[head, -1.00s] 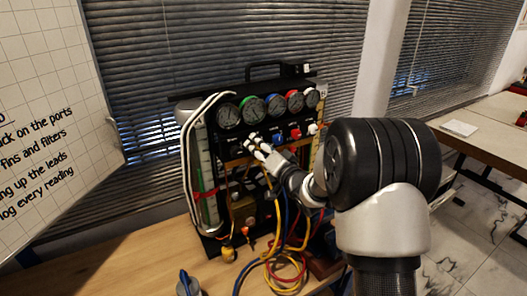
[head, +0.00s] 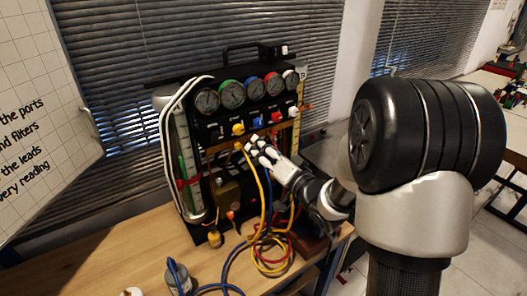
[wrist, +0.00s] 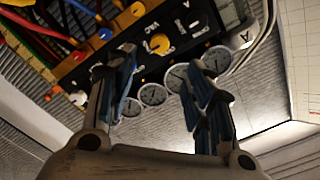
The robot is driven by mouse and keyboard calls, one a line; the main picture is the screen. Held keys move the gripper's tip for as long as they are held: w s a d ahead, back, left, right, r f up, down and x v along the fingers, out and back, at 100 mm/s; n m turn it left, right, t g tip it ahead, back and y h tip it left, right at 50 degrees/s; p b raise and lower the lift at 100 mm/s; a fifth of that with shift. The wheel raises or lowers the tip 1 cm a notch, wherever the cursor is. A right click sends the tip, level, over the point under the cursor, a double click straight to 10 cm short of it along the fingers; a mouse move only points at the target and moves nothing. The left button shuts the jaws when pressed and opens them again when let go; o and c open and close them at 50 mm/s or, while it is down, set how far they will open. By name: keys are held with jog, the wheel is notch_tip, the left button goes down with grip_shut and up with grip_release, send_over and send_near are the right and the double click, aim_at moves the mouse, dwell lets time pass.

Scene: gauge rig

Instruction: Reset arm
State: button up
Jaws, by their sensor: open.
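The gauge rig (head: 222,108) stands on the wooden bench, a black panel with a row of several round dials. Below them sit a yellow knob (head: 238,128), a blue knob (head: 257,122), a red knob and a white knob. My gripper (head: 258,146) is open in front of the panel, below and right of the yellow knob in the head view. In the wrist view my gripper (wrist: 160,60) shows two spread fingers with nothing between them. The yellow knob (wrist: 160,44) lies beyond them, apart from both fingers.
Yellow, blue and red hoses (head: 268,250) hang from the rig and coil on the bench, just under my gripper. A blue-handled grey object (head: 178,278) stands at the front. A whiteboard (head: 40,130) is at left. Bare bench (head: 110,255) lies at front left.

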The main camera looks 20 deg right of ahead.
jog(key=s+d+n+g+h+b, duration=0.2)
jog(key=s+g+h, duration=0.5)
jog(key=s, duration=0.7)
jog(key=s+a+f+n+g, duration=0.1)
jog(key=s+a+g, duration=0.1)
jog(key=s, duration=0.8)
jog(key=s+a+f+n+g+y, duration=0.1)
jog(key=s+a+f+n+g, duration=0.1)
jog(key=s, duration=0.9)
jog(key=shift+s+a+f+n+g+b, duration=0.15)
jog(key=shift+a+f+n+g+b, duration=0.2)
jog(key=shift+a+g, duration=0.45)
jog(key=shift+r, duration=0.1)
jog(key=shift+c, duration=0.5)
